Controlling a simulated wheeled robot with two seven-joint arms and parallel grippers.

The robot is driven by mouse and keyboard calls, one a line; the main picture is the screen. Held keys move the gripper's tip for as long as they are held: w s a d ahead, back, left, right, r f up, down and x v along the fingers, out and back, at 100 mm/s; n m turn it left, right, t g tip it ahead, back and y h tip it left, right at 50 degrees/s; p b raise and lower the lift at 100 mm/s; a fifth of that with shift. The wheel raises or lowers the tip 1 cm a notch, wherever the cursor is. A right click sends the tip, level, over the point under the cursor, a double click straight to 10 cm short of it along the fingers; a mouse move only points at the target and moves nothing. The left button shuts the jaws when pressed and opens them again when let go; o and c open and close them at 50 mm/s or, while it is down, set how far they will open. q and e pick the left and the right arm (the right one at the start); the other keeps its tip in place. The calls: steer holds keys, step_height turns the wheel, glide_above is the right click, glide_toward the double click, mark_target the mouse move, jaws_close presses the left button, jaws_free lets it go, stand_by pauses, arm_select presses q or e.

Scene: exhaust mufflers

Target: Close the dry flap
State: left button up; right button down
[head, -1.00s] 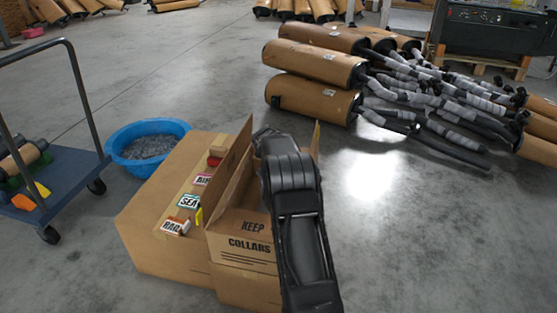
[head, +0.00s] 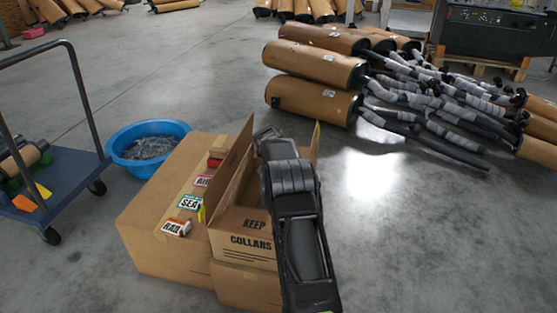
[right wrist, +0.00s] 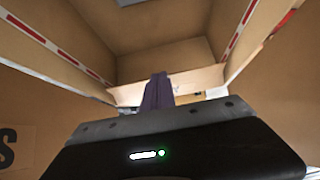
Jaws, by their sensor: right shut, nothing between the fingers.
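An open cardboard box (head: 236,221) stands in front of me, printed "KEEP" and "COLLARS" on its front. No word "DRY" is readable. Its left flap (head: 231,160) stands up, and a right flap (head: 315,142) shows upright behind my right arm. My right arm crosses the box's right side and hides part of its front and opening. My right gripper's fingers (right wrist: 158,90) are shut and empty in the right wrist view, with cardboard walls and flaps around them. I cannot tell whether they touch cardboard. My left gripper is not in view.
A closed carton (head: 160,225) with several small labelled blocks stands against the box's left. A blue basin (head: 180,129) and a blue cart (head: 75,180) are farther left. Wrapped mufflers (head: 310,101) are stacked behind. The floor to the right is clear.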

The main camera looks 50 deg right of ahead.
steer(key=shift+s+a+f, duration=0.1)
steer(key=shift+s+f, duration=0.3)
steer(key=shift+f, duration=0.4)
step_height(320, 180, up, 5)
steer(key=p, duration=0.3)
steer(key=s+a+f, duration=0.3)
steer(key=a, duration=0.5)
steer(key=shift+s+f, duration=0.15)
steer(key=shift+s, duration=0.2)
steer(key=shift+a+p, duration=0.1)
steer(key=shift+p, duration=0.25)
